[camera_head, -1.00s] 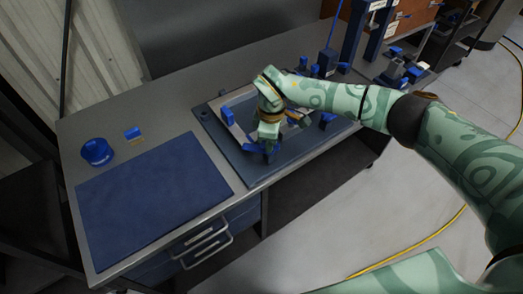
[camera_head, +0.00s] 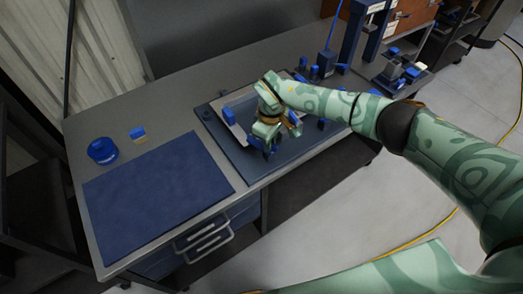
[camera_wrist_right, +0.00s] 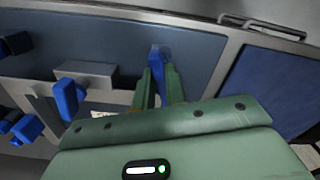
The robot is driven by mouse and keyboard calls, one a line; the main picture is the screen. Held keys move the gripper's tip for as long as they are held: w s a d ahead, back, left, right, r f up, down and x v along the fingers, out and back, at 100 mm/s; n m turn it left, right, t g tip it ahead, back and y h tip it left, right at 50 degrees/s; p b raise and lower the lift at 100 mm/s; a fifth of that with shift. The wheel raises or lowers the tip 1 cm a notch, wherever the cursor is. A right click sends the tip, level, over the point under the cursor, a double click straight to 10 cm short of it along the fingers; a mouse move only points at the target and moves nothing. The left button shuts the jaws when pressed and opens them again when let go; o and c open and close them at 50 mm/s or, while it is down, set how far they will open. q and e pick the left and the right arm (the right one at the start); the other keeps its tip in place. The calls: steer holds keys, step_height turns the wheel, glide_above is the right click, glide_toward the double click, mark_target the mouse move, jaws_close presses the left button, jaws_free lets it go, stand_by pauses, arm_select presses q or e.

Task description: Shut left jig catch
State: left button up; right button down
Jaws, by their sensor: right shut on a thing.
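The jig is a grey fixture on a dark blue base plate (camera_head: 211,124) on the bench. My right gripper (camera_head: 266,145) is over the near part of this plate, shut on a blue catch handle (camera_wrist_right: 160,56). In the right wrist view, the handle's blue end shows just beyond the fingertips (camera_wrist_right: 160,80). In the head view the fingers hide most of it. Another blue handle (camera_wrist_right: 68,97) stands beside a grey block, clear of the fingers. I cannot tell whether the held catch is fully shut. My left gripper is out of view.
A blue mat (camera_head: 155,195) lies left of the jig, with a round blue container (camera_head: 102,151) and a small blue-topped item (camera_head: 138,134) behind it. Blue fixtures (camera_head: 326,62) stand at the back right. Drawer handles (camera_head: 205,240) stick out at the front.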

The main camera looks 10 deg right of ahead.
steer(key=shift+r+m+p, duration=0.2)
steer(key=shift+m+p, duration=0.65)
steer(key=shift+m, duration=0.25)
steer(key=shift+m+p, duration=0.5)
steer(key=shift+m, duration=0.3)
steer(key=shift+f+m, duration=0.15)
steer(key=shift+m, duration=0.25)
steer(key=c, duration=1.4)
jaws_free()
steer(key=shift+o, duration=0.2)
